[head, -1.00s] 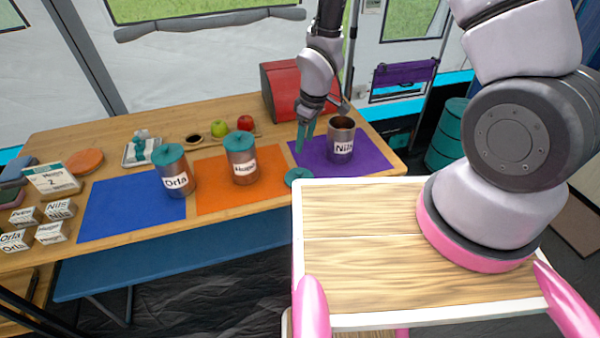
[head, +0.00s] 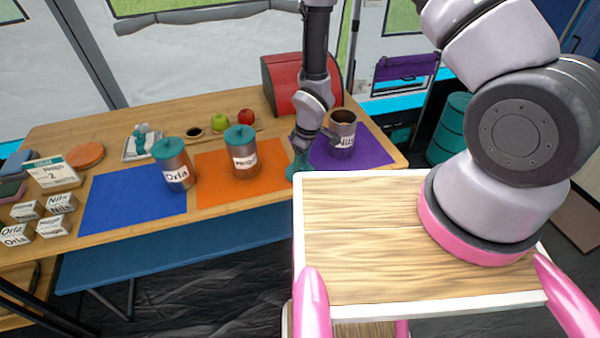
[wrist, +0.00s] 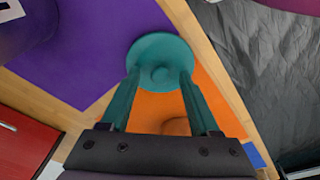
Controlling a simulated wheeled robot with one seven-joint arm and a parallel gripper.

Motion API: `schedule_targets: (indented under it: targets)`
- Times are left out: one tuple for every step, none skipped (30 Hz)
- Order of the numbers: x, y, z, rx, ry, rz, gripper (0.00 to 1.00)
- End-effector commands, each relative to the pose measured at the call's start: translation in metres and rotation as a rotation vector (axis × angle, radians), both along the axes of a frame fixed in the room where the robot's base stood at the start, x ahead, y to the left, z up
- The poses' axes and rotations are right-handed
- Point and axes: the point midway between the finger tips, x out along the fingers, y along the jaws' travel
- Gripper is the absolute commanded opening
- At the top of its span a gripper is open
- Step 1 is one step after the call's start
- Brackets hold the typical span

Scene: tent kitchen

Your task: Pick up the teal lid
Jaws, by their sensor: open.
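The loose teal lid (wrist: 160,48) is a round disc with a small central knob. In the wrist view it lies across the border of the purple mat and the orange mat, near the table's front edge. My gripper (wrist: 158,76) is open, its two teal fingers reaching down on either side of the knob; I cannot tell whether they touch the lid. In the head view my gripper (head: 299,165) is low at the table's front edge and mostly hides the lid. The Nils canister (head: 342,133) stands open-topped on the purple mat (head: 372,150).
The Orla canister (head: 174,165) on the blue mat (head: 120,205) and another canister (head: 243,152) on the orange mat (head: 215,178) wear teal lids. A red box (head: 285,85) stands behind. My wooden-topped base borders the table at front right. Small label blocks (head: 40,222) sit at left.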

Motion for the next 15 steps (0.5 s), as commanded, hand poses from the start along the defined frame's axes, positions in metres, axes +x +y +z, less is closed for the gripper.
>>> schedule_targets:
  targets:
    - [0.0005, 0.0003, -0.0017, 0.000, -0.001, 0.000, 0.62]
    - [0.0006, 0.0004, -0.0021, 0.000, -0.001, 0.000, 0.62]
    - [0.0007, 0.0004, -0.0021, 0.000, -0.001, -0.001, 0.62]
    - [0.0007, 0.0004, -0.0020, 0.000, -0.001, -0.001, 0.62]
    - [0.0007, 0.0004, -0.0019, 0.000, -0.001, -0.001, 0.62]
    - [0.0006, 0.0003, -0.0018, 0.000, -0.001, -0.001, 0.62]
    - [0.0005, 0.0004, -0.0018, 0.000, -0.001, -0.001, 0.62]
    - [0.0005, 0.0003, -0.0017, 0.000, -0.001, -0.001, 0.51]
    - [0.0005, 0.0003, -0.0018, 0.000, -0.001, -0.001, 0.36]
    - [0.0005, 0.0003, -0.0018, 0.001, 0.000, -0.001, 0.24]
    - [0.0005, 0.0003, -0.0018, 0.001, 0.000, -0.001, 0.13]
    - [0.0005, 0.0003, -0.0018, 0.001, 0.000, -0.001, 0.00]
    - [0.0004, 0.0002, -0.0017, 0.001, 0.000, -0.001, 0.00]
    - [0.0005, 0.0002, -0.0017, 0.001, 0.000, -0.001, 0.00]
    - [0.0005, 0.0002, -0.0017, 0.001, 0.000, -0.001, 0.00]
